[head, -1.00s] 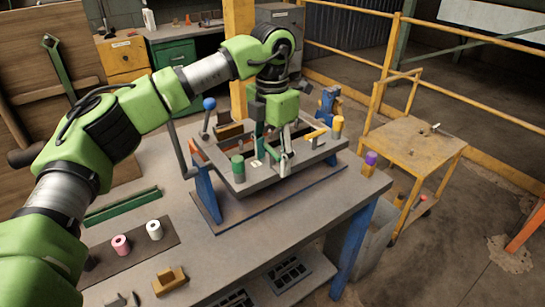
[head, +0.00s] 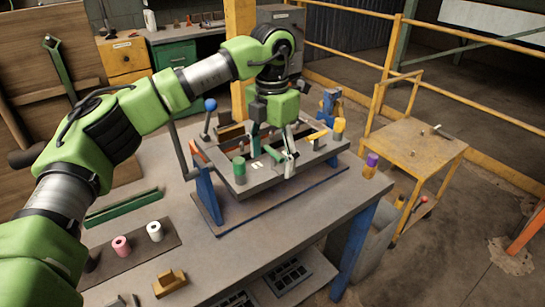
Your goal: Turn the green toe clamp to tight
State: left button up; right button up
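A dark grey fixture plate (head: 236,188) stands on blue supports on the workbench. A short green bar (head: 273,153), which looks like the green toe clamp, lies on the plate right under my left gripper. A green cylinder (head: 239,171) stands at the plate's near left corner. My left gripper (head: 275,150) points down at the middle of the plate, its fingers at the green bar. The fingers partly hide the bar, and I cannot tell whether they grip it. My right gripper is out of view.
A yellow bar (head: 317,134) and a yellow cylinder (head: 339,128) are right of my gripper. A blue-knobbed lever (head: 208,112) rises at the fixture's left. A purple-topped cylinder (head: 371,166) stands near the bench's right edge.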

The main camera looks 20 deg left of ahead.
aim_at(272, 150)
pick_arm(q)
jog(key=shift+d+r, duration=0.1)
notch_tip(272, 150, up, 12)
dwell(0.5)
